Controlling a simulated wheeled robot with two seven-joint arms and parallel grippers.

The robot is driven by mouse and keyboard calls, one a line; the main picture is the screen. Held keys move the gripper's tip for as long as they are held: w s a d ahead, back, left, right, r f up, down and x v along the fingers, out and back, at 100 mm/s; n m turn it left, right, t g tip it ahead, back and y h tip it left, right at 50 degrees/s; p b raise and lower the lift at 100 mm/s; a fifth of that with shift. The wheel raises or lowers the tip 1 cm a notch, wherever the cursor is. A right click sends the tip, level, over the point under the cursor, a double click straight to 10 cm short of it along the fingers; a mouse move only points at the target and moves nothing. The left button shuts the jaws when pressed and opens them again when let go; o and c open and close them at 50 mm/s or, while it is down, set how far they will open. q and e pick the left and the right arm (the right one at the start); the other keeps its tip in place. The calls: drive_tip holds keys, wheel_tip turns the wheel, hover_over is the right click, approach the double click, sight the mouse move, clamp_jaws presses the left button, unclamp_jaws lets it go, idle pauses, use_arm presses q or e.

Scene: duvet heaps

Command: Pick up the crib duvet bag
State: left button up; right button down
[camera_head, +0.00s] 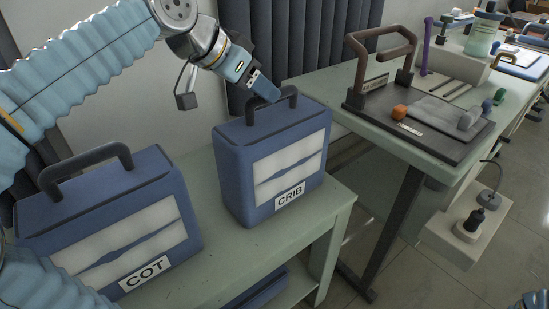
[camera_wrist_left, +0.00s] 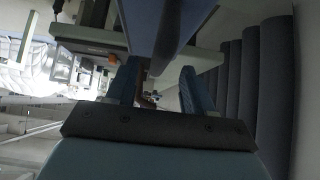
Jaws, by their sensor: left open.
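The crib duvet bag (camera_head: 270,165) is a blue box-shaped bag with a clear front, white folds inside and a CRIB label. It stands upright on a pale green bench, its dark arched handle (camera_head: 290,104) up. My left gripper (camera_head: 266,90) is open at the left part of the handle and overlaps it in the head view. In the left wrist view the two blue fingers (camera_wrist_left: 158,74) are apart, with a blue surface ahead that looks like the bag.
A similar blue bag labelled COT (camera_head: 110,220) stands to the left on the same bench (camera_head: 225,255). A green table (camera_head: 330,90) to the right holds a dark tray (camera_head: 365,103) with a brown handle. Dark curtains (camera_head: 320,35) hang behind.

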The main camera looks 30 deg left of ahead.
use_arm(q)
drive_tip(key=x, duration=0.6)
drive_tip(key=shift+w+d, duration=0.15)
drive_tip(key=shift+w, duration=0.1)
drive_tip(key=shift+r, duration=0.1)
drive_tip(key=shift+c, duration=0.2)
clamp_jaws()
drive_tip(key=shift+r, duration=0.1)
idle(0.8)
